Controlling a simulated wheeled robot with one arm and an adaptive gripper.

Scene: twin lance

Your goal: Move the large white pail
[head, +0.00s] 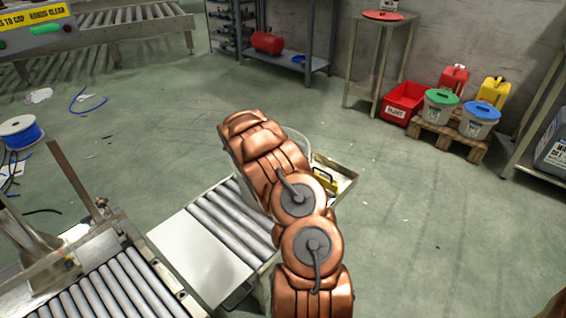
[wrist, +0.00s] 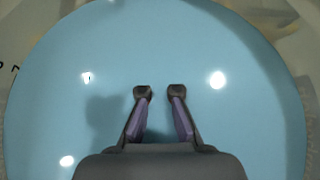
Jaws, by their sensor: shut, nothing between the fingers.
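A large pale pail (head: 299,143) stands at the far end of the roller conveyor, mostly hidden behind my arm in the head view. In the wrist view a broad, round, light-blue glossy surface (wrist: 225,45) fills most of the picture; it appears to be the pail's top, but I cannot tell lid from inside. My gripper (wrist: 160,91) is over this surface, shut with nothing held. It casts a shadow on the surface; I cannot tell whether it touches. My gripper is hidden in the head view.
A roller conveyor (head: 222,217) with a white plate (head: 198,250) lies under my arm. A yellow item (head: 325,180) lies beside the pail. A pallet (head: 447,137) at right holds green-lidded (head: 441,105) and blue-lidded (head: 479,121) pails. A red crate (head: 404,103) stands nearby. The floor at right is clear.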

